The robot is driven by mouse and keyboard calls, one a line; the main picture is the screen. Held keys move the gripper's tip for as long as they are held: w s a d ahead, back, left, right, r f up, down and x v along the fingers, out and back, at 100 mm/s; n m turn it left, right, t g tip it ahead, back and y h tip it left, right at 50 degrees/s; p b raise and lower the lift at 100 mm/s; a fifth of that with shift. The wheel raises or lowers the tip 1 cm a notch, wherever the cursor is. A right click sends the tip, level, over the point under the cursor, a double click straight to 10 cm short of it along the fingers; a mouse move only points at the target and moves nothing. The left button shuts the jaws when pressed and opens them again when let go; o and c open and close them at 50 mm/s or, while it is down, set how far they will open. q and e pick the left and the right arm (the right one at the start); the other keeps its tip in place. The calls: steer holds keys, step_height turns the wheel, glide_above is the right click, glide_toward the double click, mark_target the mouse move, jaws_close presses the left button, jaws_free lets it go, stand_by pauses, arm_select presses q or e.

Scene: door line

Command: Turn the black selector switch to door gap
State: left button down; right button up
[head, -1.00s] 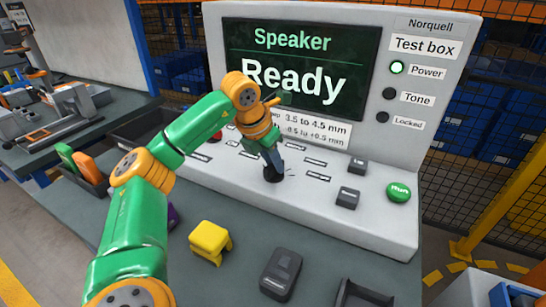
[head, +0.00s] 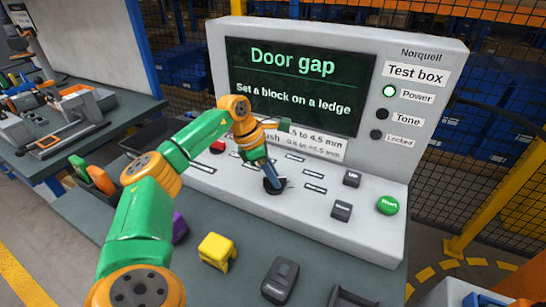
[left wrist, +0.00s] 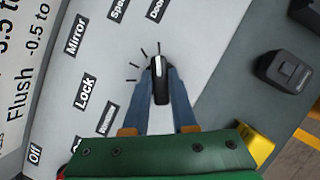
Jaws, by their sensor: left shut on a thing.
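The black selector switch (head: 272,186) is on the sloped panel of the test box (head: 230,176). My left gripper (head: 270,178) is shut on its knob. In the left wrist view the knob (left wrist: 160,80) sits between the two blue fingers, its white mark pointing up the picture, toward the partly cut-off label at the top right (left wrist: 157,9). Labels for Mirror (left wrist: 77,34) and Lock (left wrist: 84,91) lie to its left. The screen (head: 300,85) reads "Door gap" and "Set a block on a ledge". My right gripper is in neither view.
A green Run button (head: 387,205) and two dark buttons are at the panel's right. A yellow block (head: 216,250), a dark grey device (head: 280,280) and a purple thing (head: 179,227) are on the bench in front. The Power lamp (head: 390,91) is lit.

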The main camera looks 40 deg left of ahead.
mark_target(264, 178)
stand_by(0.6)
arm_select(q)
steer(key=c, duration=0.7)
jaws_free()
steer(key=shift+w, duration=0.1)
steer(key=v, duration=0.7)
